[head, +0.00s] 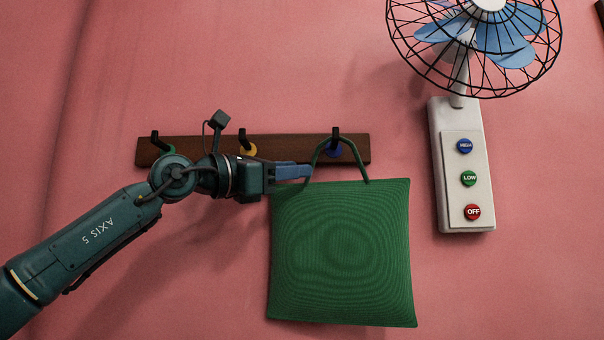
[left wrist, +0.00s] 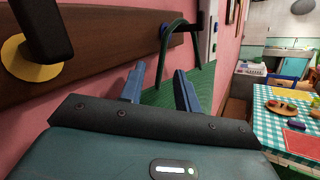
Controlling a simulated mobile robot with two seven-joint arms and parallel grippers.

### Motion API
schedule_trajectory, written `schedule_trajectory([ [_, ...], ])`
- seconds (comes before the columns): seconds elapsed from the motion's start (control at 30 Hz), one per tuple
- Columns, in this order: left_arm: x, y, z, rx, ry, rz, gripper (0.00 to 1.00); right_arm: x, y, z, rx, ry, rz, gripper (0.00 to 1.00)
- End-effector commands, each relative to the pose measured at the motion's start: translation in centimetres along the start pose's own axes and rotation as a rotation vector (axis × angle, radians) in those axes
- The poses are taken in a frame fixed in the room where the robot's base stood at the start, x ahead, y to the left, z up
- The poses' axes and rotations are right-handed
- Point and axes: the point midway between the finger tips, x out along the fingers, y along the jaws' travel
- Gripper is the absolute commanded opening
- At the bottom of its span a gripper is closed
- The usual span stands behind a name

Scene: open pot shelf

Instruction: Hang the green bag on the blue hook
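The green bag (head: 341,255) is upright against the pink wall below the hook rack. Its thin handle loop (head: 358,160) rises to the blue hook (head: 334,151) and appears to pass over its black prong. In the left wrist view the handle (left wrist: 161,60) also arcs up to that hook. My left gripper (head: 306,172) is beside the left side of the handle, just above the bag's top edge. In the left wrist view its two blue fingers (left wrist: 160,88) are apart, with the handle's lower end showing in the gap, not visibly pinched. My right gripper is not in view.
The wooden rack (head: 290,146) also carries a yellow hook (head: 247,149) and a green hook (head: 167,150), both empty. A fan (head: 462,165) with buttons is on the wall to the right. A checkered table (left wrist: 268,112) stands further off.

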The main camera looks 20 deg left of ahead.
Motion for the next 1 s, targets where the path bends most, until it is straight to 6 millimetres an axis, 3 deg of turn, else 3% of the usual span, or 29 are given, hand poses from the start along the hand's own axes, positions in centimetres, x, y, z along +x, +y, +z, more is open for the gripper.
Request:
schedule_trajectory([
  [0.3,-7.2,-0.4,-0.3,0.001,0.002,-0.006,0.33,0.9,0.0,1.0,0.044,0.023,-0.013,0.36],
  [0.5,-9.9,-0.5,-0.1,0.001,0.003,-0.010,0.33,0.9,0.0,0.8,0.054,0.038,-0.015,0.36],
  [1.0,-10.7,-0.5,0.1,0.002,0.003,-0.012,0.33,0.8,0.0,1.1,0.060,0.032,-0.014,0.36],
])
